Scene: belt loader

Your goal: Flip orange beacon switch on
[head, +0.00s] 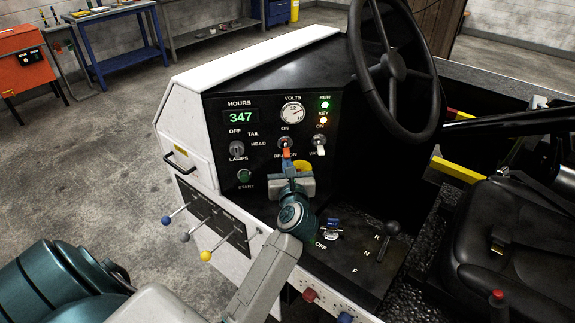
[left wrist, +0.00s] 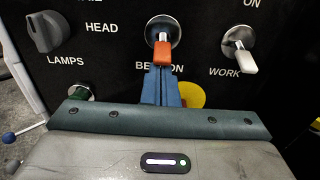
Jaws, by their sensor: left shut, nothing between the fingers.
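The orange beacon switch (head: 286,153) is a toggle on the black dash panel, below the ON mark and above the partly covered BEACON label. In the left wrist view its orange lever (left wrist: 162,54) hangs downward from a round chrome base. My left gripper (head: 287,166) is shut and empty. Its blue fingertips (left wrist: 161,72) are just below the orange lever, at its lower end. I cannot tell whether they touch it. My right gripper is not in view.
The white-tipped WORK switch (head: 319,143) is right of the beacon switch, and the LAMPS knob (head: 237,149) is left. A yellow round part (head: 303,167) is partly behind my gripper. The steering wheel (head: 395,70) stands to the right.

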